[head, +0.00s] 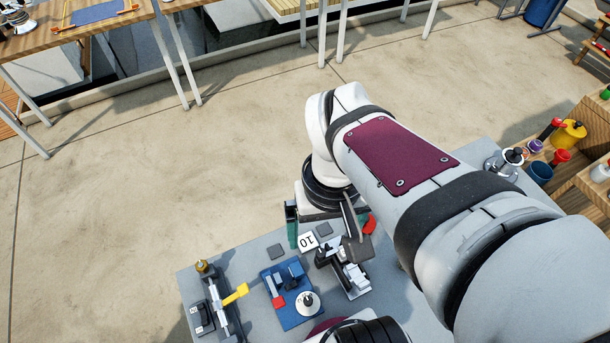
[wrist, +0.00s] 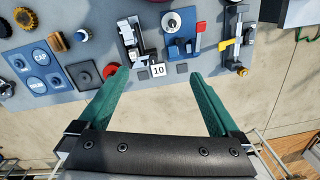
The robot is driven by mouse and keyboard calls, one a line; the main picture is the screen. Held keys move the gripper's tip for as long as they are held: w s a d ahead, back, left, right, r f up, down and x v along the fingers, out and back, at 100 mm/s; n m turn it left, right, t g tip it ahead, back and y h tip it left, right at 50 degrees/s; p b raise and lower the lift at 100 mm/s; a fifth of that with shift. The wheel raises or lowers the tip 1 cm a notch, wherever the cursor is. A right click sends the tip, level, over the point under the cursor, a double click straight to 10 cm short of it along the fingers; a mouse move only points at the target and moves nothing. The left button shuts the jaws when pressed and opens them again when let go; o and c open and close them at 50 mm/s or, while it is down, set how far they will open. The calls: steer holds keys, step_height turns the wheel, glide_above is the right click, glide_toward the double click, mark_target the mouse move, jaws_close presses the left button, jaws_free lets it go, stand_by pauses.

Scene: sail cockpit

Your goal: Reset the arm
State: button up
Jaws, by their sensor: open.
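My gripper (head: 322,238) hangs at the end of my arm, over the far edge of a grey board in the head view. In the wrist view my gripper (wrist: 159,74) has its two green fingers wide apart, with nothing held between them. A white tag marked 10 (head: 308,241) shows beside the fingers in the head view. The same tag shows between the fingertips in the wrist view (wrist: 158,70). Whether the fingers touch the board cannot be told. My arm hides part of the board's right side in the head view.
The grey board (head: 250,255) carries a blue plate with a round white knob (head: 308,303), a metal latch device (head: 350,275) and a yellow-handled lever (head: 236,294). Wooden shelves with coloured containers (head: 571,134) stand at the right. Beyond the board is open concrete floor (head: 200,160).

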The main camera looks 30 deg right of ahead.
steer(key=s+a+m+y, duration=0.1)
steer(key=s+a+m, duration=0.1)
steer(key=s+a, duration=0.2)
steer(key=a, duration=0.3)
steer(key=shift+s, duration=0.3)
stand_by(0.4)
